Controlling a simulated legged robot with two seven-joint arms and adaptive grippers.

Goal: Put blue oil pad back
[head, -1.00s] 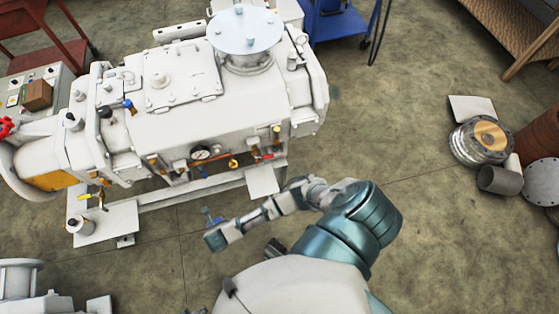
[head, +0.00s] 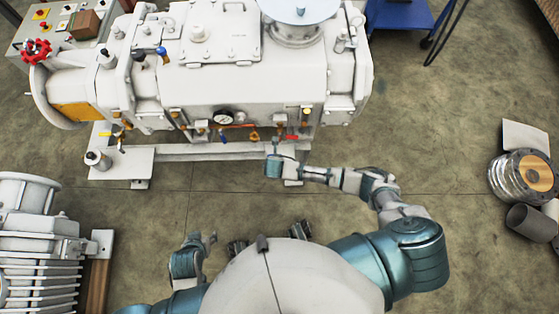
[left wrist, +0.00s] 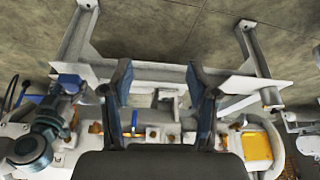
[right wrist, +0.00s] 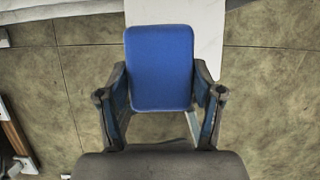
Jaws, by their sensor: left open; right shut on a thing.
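The blue oil pad (right wrist: 160,68) is a flat rounded rectangle between the fingers of my right gripper (right wrist: 160,98), which is shut on it. In the head view my right gripper (head: 275,160) is at the right end of the white machine's base frame (head: 215,152); the pad is not clear there. In the right wrist view a white plate (right wrist: 208,35) shows behind the pad; I cannot tell whether they touch. My left gripper (head: 205,243) is open and empty, in front of my body and away from the machine. Its open fingers also show in the left wrist view (left wrist: 160,85).
The white vacuum machine (head: 240,85) carries a gauge, coloured valve handles and a red handwheel (head: 37,50). A grey finned machine (head: 40,245) stands at lower left. A flanged metal part (head: 522,175) lies at right. Floor (head: 440,120) between is free.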

